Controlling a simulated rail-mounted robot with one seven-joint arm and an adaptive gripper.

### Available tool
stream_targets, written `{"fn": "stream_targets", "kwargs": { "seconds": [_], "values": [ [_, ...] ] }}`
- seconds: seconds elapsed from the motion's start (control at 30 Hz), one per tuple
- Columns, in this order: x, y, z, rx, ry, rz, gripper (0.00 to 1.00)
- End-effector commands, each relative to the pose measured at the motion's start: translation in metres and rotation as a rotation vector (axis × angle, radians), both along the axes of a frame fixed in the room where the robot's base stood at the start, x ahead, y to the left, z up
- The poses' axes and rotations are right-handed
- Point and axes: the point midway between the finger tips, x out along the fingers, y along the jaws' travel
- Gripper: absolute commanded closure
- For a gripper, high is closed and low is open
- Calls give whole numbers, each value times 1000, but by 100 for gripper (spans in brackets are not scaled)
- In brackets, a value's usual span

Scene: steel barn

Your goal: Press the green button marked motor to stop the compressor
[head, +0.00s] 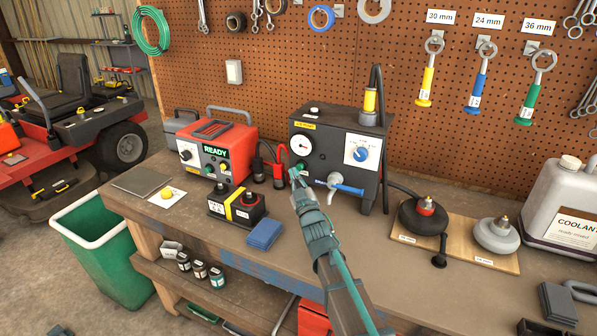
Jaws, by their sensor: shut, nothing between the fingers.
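The compressor (336,133) is a dark grey box on the workbench, with a round gauge (302,146), a blue knob on a white plate (361,154) and a blue lever (346,188) on its front. A green spot that looks like the green button (300,166) shows low on the left of its front, below the gauge. Its marking is too small to read. My gripper (296,176) is shut and empty, its tips at the lower left of the compressor's front, right by the green spot. They partly cover it, and I cannot tell whether they touch it.
A red unit reading READY (215,148) stands left of the compressor, with red and black clamps (281,168) between. A battery (237,208) and a blue folded cloth (265,233) lie in front. A board (464,240) with round parts and a coolant jug (565,205) stand right.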

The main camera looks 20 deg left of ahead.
Motion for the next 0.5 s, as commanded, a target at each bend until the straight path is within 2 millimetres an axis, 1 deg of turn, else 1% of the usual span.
{"fn": "stream_targets", "kwargs": {
  "seconds": [0.27,0.37,0.5],
  "values": [
    [-1,0,0,0,0,0,100],
    [-6,1,-1,0,-1,0,100],
    [-19,2,-3,1,-1,2,100]
  ]
}}
